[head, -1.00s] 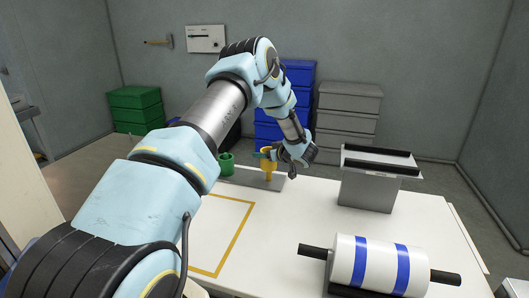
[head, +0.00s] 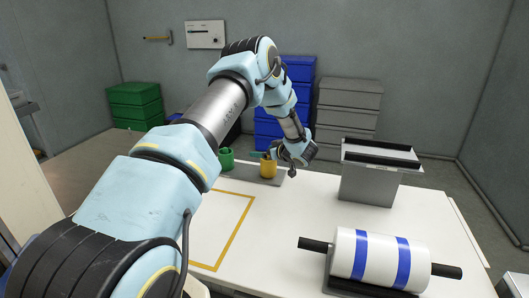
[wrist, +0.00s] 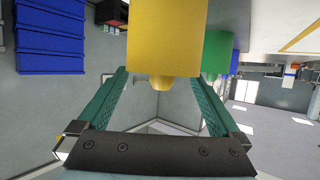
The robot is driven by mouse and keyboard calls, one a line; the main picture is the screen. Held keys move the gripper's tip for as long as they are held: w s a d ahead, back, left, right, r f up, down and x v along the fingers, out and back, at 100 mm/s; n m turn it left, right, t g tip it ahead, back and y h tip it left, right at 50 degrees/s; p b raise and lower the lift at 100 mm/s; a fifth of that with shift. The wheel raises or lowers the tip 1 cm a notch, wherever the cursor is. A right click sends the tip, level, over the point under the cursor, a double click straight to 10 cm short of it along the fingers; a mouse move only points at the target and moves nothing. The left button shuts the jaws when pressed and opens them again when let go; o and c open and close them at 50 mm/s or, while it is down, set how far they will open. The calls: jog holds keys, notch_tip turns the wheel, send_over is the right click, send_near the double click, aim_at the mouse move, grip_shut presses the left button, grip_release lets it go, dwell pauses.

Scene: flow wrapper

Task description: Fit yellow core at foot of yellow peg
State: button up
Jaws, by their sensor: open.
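The yellow core (head: 268,169) is around the yellow peg and sits low, seemingly down on the grey base plate (head: 240,179). In the wrist view the core (wrist: 167,35) fills the top middle, and the rounded tip of the yellow peg (wrist: 161,83) sticks out of it. The rest of the peg is hidden inside. My gripper (head: 264,155) is at the top of the core in the head view. In the wrist view its two teal fingers (wrist: 158,75) are spread apart, with the peg tip between them and nothing gripped.
A green core (head: 226,159) stands left of the yellow one and also shows in the wrist view (wrist: 216,55). A grey stand with black rails (head: 370,183) is to the right. A white roll with blue bands (head: 377,262) lies in front. The yellow-outlined table area (head: 215,225) is clear.

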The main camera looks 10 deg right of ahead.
jog(key=b+v, duration=0.2)
jog(key=v, duration=0.5)
jog(key=shift+s, duration=0.2)
jog(key=shift+d, duration=0.1)
dwell(0.3)
jog(key=a+r+m+g+h, duration=0.2)
jog(key=a+r+m+h, duration=0.2)
jog(key=a+r+h, duration=0.4)
jog(key=s+a+g, duration=0.3)
jog(key=s+a, duration=0.3)
jog(key=s, duration=0.3)
jog(key=s+a+m+g+y, duration=0.1)
jog(key=s+a+g, duration=0.1)
jog(key=s+a, duration=0.5)
jog(key=s+a+m+g+y, duration=0.1)
jog(key=s+a+g, duration=0.2)
jog(key=s+a, duration=0.4)
jog(key=s, duration=0.6)
jog(key=shift+a+g, duration=0.15)
jog(key=shift+g, duration=0.15)
